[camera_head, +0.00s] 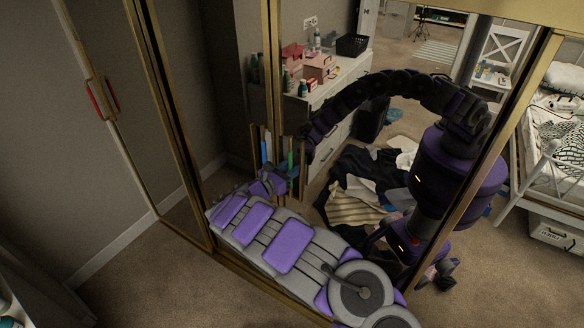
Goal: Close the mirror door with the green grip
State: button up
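A tall mirror door with a gold frame (272,60) fills the middle and right. It reflects the room and my own body and arm. The green grip (290,160) is a narrow upright strip near this door's left edge. A blue strip (264,151) stands just left of it. My arm reaches from the bottom right along the foot of the mirror. My gripper (270,182) is right below the two strips, close to the green grip. I cannot tell whether it touches the grip. The fingers are dark and small, so their opening is unclear.
A panel at left carries a handle with red grips (103,97). Carpet (150,285) is clear in front at lower left. A dark piece of furniture (40,275) stands at the lower left edge. The mirror reflects a white dresser, clothes on the floor and a bed.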

jog(key=p+v, duration=0.3)
jog(key=v, duration=1.4)
jog(key=shift+a, duration=0.25)
jog(key=shift+s+a+f, duration=0.1)
